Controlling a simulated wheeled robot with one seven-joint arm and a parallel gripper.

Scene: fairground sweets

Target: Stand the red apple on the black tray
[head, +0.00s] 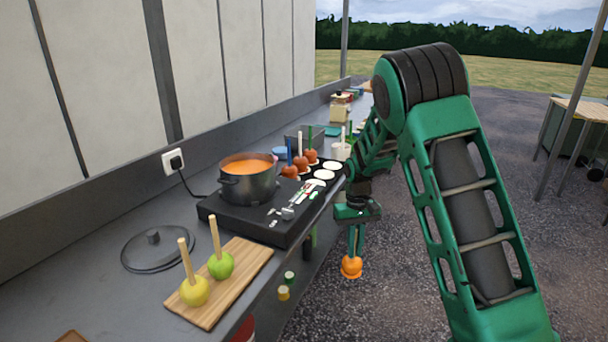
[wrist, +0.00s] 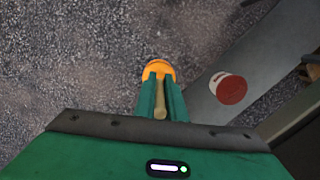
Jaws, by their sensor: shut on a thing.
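My gripper (head: 355,250) is shut on the stick (wrist: 160,104) of an apple (head: 351,267) with a glossy orange coating. The apple hangs below the fingertips, over the ground beside the counter. In the wrist view it shows beyond the fingers (wrist: 160,80), with a small reddish patch at its far end. The black tray (head: 308,174) lies on the counter behind the hotplate. It has white round spots, some empty, and brown-red coated apples (head: 301,163) on sticks along its left side. The tray is apart from my gripper, up and to the left in the head view.
A pot (head: 249,186) of orange coating stands on a black hotplate (head: 262,222). A lid (head: 158,250) and a wooden board (head: 237,262) with yellow and green apples are nearer. A red-topped tub (wrist: 232,90) shows below. Open ground lies right of the counter.

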